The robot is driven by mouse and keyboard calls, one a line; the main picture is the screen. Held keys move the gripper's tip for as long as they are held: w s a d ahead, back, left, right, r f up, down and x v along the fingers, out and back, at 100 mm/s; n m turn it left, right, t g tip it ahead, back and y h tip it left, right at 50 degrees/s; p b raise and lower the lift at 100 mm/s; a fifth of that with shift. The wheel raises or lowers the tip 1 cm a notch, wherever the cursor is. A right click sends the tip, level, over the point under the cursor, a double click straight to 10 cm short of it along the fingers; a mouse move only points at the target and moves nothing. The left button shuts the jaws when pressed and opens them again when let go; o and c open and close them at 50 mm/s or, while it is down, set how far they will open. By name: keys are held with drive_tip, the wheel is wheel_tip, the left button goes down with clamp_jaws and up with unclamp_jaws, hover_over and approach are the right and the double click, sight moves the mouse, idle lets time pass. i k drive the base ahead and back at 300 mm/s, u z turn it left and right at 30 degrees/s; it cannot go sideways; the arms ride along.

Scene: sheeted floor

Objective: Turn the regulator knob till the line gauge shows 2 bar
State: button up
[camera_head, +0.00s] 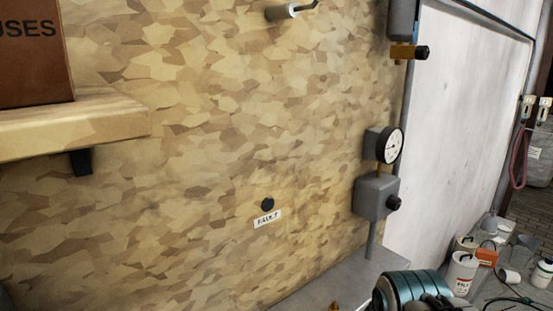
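A round line gauge (393,146) with a white face and black rim is on the wall right of centre. Its face is seen at a slant, and the needle and numbers are too small to read. Below it is a grey regulator box (372,197), joined by a short brass stem. A black knob (394,203) sticks out from the box's right side. A grey pipe runs down from the box. Nothing is seen touching the knob. My gripper is not in view.
A second black knob (421,53) sits on a brass fitting higher up. A black round button (267,204) has a label below it. A wooden shelf (85,125) juts out at left. A teal ribbed rounded shape is at the bottom. Containers (461,274) stand at lower right.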

sight(393, 203)
drive_tip(key=u, duration=0.05)
drive_tip(key=k, duration=1.1)
drive_tip(key=z, duration=1.05)
drive_tip(key=i, duration=1.2)
drive_tip(key=u, duration=0.75)
drive_tip(key=i, duration=0.3)
drive_tip(key=u, duration=0.3)
